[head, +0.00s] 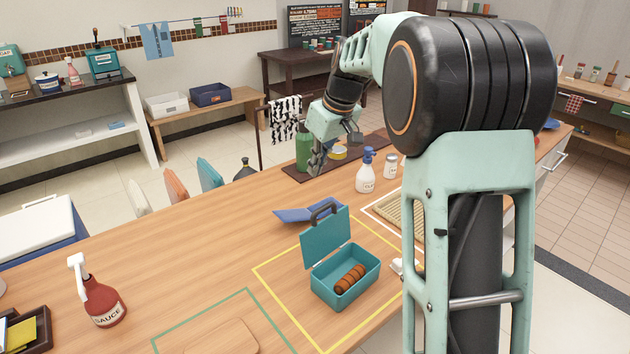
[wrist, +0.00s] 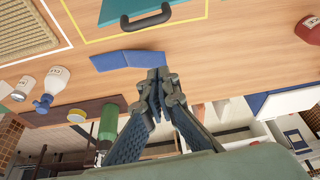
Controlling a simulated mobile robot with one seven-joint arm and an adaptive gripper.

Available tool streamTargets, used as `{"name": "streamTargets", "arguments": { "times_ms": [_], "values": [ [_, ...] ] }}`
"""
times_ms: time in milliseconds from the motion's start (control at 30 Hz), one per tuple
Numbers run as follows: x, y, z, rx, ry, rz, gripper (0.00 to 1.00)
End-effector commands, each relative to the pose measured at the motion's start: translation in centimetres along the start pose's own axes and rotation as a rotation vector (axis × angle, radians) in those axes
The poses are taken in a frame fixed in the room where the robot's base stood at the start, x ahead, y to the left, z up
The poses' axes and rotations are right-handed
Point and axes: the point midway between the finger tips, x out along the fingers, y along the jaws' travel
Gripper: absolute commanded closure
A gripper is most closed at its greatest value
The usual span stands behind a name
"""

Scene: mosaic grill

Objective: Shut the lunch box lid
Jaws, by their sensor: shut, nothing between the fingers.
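The teal lunch box (head: 345,279) sits on the wooden counter inside a yellow outlined square. Its lid (head: 326,238) stands open, tilted up at the back edge, with a dark handle (head: 323,212) on it. A brown ridged roll (head: 350,278) lies inside the box. In the wrist view the lid's edge and dark handle (wrist: 146,18) show at the top, upside down. My gripper (head: 316,170) is shut and empty, above the counter beyond the box and apart from the lid. It also shows in the wrist view (wrist: 158,75).
A blue folded item (head: 292,214) lies just behind the lid. A red sauce bottle (head: 103,298) stands at left. Counter left of the box is mostly clear.

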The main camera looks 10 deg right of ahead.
Motion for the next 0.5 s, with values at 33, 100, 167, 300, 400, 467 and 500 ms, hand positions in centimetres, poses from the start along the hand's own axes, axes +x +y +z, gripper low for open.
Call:
{"name": "streamTargets", "arguments": {
  "times_ms": [33,100,167,300,400,467,500],
  "values": [
    [0.4,-0.2,0.0,0.001,-0.002,-0.007,1.0],
    [1.1,-0.2,0.1,0.0,-0.003,-0.007,1.0],
    [2.0,-0.2,0.1,0.0,-0.004,-0.008,1.0],
    [4.9,-0.3,0.1,-0.001,-0.006,-0.007,1.0],
    [7.0,-0.2,0.1,0.0,-0.005,-0.006,1.0],
    [8.3,-0.2,0.1,0.0,-0.005,-0.006,1.0],
    [9.2,-0.2,0.1,0.0,-0.004,-0.005,1.0]
  ]
}}
